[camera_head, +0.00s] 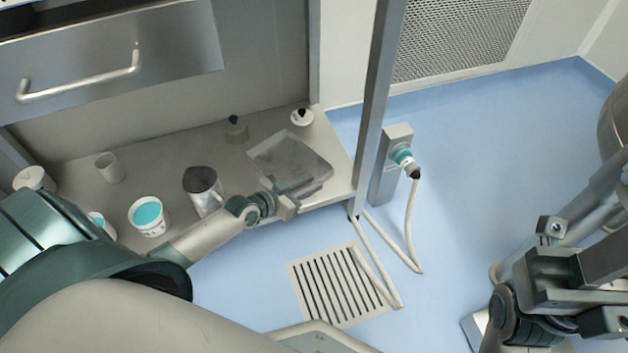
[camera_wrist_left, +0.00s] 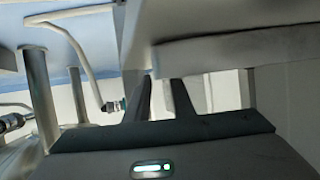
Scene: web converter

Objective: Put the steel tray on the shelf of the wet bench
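The steel tray (camera_head: 292,158), a flat grey rectangle, lies on the pale shelf (camera_head: 228,228) of the bench, near its right end. My left gripper (camera_head: 303,186) is at the tray's front edge and overlaps it in the head view; I cannot tell whether they touch. In the left wrist view its two dark fingers (camera_wrist_left: 160,100) stand apart, with no object clearly between them. A pale slab edge (camera_wrist_left: 235,45) runs above them. My right gripper (camera_head: 600,280) is at the lower right, far from the tray, and its fingers are not clear.
A steel mug (camera_head: 203,190), a white tub with teal contents (camera_head: 150,216), a small cup (camera_head: 109,167) and small bottles (camera_head: 302,116) stand on the shelf. A metal post (camera_head: 376,110) rises at its right end. A hose (camera_head: 412,225) hangs beside it.

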